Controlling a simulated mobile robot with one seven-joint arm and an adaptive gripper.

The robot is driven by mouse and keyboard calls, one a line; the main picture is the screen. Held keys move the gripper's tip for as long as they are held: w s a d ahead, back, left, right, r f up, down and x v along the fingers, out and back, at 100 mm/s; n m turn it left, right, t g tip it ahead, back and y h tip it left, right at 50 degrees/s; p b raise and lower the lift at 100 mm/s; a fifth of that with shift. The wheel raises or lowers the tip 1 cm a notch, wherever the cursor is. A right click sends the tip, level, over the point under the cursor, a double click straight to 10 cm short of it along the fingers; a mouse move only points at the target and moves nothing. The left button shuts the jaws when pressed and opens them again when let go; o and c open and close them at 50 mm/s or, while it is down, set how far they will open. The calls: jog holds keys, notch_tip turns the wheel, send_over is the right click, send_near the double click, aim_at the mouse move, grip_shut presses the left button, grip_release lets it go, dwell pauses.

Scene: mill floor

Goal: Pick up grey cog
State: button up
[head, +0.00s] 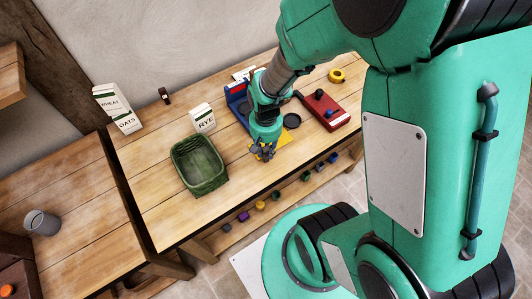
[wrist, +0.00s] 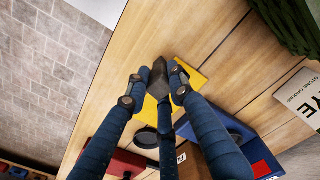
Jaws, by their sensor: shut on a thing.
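My gripper (head: 263,151) is above the wooden bench, near its front edge and to the right of the green basket. In the wrist view its fingers (wrist: 154,80) are closed around a small dark grey piece, which I take as the grey cog (wrist: 159,77). The fingers hide part of the cog, and its teeth cannot be made out. Behind it is a flat yellow sheet (wrist: 188,78), which also shows beside my gripper in the head view (head: 284,139). Whether the cog still touches the surface is not clear.
A green basket (head: 184,180) and a rye carton (head: 201,117) stand left of my gripper. A blue holder (head: 236,97), a black round dish (head: 292,121), a red box (head: 323,112) and a yellow ring (head: 337,75) are behind and right. Several small coloured things sit on the lower shelf.

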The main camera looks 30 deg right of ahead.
jog(key=shift+r, duration=0.1)
jog(key=shift+r, duration=0.45)
jog(key=r, duration=0.2)
jog(key=p, duration=0.1)
jog(key=shift+s+r, duration=0.25)
jog(key=shift+r, duration=0.15)
jog(key=s+a, duration=0.1)
jog(key=s, duration=0.4)
jog(key=s+a+p, duration=0.1)
jog(key=s, duration=0.4)
jog(key=s+a+r+p, duration=0.1)
jog(key=s, duration=0.4)
jog(key=shift+s+a, duration=0.1)
jog(key=shift+r, duration=0.15)
